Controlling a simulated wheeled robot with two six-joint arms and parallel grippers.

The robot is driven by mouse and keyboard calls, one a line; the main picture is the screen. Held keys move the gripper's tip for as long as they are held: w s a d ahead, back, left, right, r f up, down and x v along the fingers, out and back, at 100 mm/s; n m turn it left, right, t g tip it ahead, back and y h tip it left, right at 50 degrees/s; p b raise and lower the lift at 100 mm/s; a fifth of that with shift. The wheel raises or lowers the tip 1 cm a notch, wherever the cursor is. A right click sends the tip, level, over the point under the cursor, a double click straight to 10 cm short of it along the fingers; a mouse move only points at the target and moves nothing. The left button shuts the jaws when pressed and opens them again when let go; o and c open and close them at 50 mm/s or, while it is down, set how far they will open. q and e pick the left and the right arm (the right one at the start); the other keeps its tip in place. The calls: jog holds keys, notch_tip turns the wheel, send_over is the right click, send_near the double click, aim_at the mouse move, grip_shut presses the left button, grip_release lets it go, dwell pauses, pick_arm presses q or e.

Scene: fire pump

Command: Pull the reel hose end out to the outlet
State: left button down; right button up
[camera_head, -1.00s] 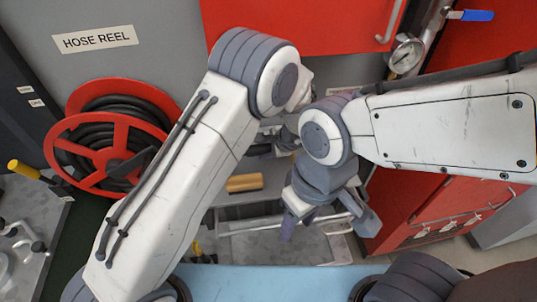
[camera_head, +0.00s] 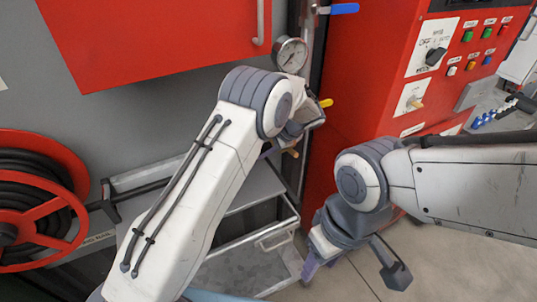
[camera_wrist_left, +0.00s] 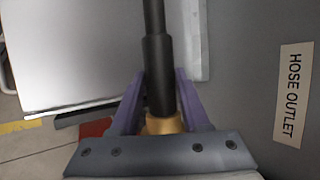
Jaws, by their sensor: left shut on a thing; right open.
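The red hose reel (camera_head: 70,205) with black hose wound on it is at the left of the head view. A length of black hose (camera_head: 145,190) runs from it to the right and passes behind my left arm. In the left wrist view, my left gripper (camera_wrist_left: 160,95) is shut on the hose end (camera_wrist_left: 160,75), a black sleeve with a brass collar. A "HOSE OUTLET" label (camera_wrist_left: 294,95) is on the grey wall to the right there; the outlet itself I cannot make out. My right gripper (camera_head: 352,265) is open and empty, low over the floor.
A red cabinet (camera_head: 150,35) hangs above. A pressure gauge (camera_head: 291,54) on a pipe and a red control panel (camera_head: 385,95) are close to the right. Open floor (camera_head: 450,262) shows at lower right.

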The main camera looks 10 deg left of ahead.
pick_arm(q)
jog(key=shift+d, duration=0.25)
jog(key=shift+w, duration=0.1)
jog(key=c, duration=0.6)
grip_release()
jog(key=shift+d, duration=0.1)
jog(key=shift+o, duration=1)
jog(key=shift+w+d, duration=0.1)
jog(key=shift+a, duration=0.2)
jog(key=b+v, duration=0.2)
jog(key=v, duration=0.8)
jog(key=shift+d+r+b, duration=0.2)
jog(key=shift+b, duration=0.1)
